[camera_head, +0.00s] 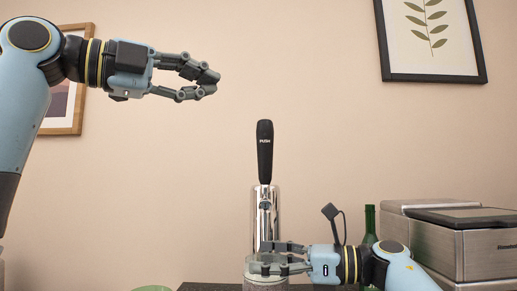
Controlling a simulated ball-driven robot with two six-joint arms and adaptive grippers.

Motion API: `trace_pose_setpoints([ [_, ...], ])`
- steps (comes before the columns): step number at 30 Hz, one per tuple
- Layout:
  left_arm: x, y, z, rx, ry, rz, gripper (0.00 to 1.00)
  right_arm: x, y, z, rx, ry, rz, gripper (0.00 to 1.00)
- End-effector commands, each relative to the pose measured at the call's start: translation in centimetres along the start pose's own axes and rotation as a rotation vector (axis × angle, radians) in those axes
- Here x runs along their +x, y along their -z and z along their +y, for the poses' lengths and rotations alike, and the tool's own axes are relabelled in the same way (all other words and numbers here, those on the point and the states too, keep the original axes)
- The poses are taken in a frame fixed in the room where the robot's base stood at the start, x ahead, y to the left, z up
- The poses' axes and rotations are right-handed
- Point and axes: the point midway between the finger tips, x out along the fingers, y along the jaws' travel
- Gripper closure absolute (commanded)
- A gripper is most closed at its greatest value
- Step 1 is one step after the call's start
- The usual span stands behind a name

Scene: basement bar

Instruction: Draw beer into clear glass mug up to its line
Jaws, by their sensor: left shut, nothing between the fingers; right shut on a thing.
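The beer tap (266,205) is a chrome column with an upright black handle (265,150) marked "PUSH". The clear glass mug (254,270) is at the bottom edge, in front of the tap's lower part, and is partly cut off by the frame. My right gripper (262,257) comes in from the right and is shut on the mug. Its fingers hide part of the glass, and I cannot make out the line or any beer in it. My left gripper (212,83) is shut and empty, high up to the left of the handle and apart from it.
A green bottle (370,228) stands behind my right arm. A metal appliance (470,245) fills the lower right. A dark surface (205,287) and a green rim (153,288) show at the bottom. The space around the handle is clear.

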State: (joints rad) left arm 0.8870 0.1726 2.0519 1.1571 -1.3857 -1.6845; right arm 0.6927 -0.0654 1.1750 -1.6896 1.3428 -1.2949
Motion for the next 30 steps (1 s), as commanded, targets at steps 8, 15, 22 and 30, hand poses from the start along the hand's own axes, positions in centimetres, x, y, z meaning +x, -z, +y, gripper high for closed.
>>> trace_pose_setpoints([
  [8, -2.0, 2.5, 6.3, 0.073, 0.035, -0.014, 1.00, 0.0, -0.1, 0.0, -0.002, 0.000, -0.002, 0.85],
  [15, -2.0, 2.3, 8.3, 0.038, 0.007, -0.017, 1.00, 0.0, -0.1, 0.0, -0.002, 0.000, -0.002, 0.85],
  [22, -2.0, 2.2, 8.3, 0.037, 0.006, -0.017, 1.00, 0.0, -0.1, 0.0, -0.002, 0.000, -0.002, 0.85],
  [30, -0.6, 2.2, 8.2, 0.034, 0.011, -0.016, 1.00, 0.0, -0.1, 0.0, -0.002, 0.000, -0.002, 0.85],
])
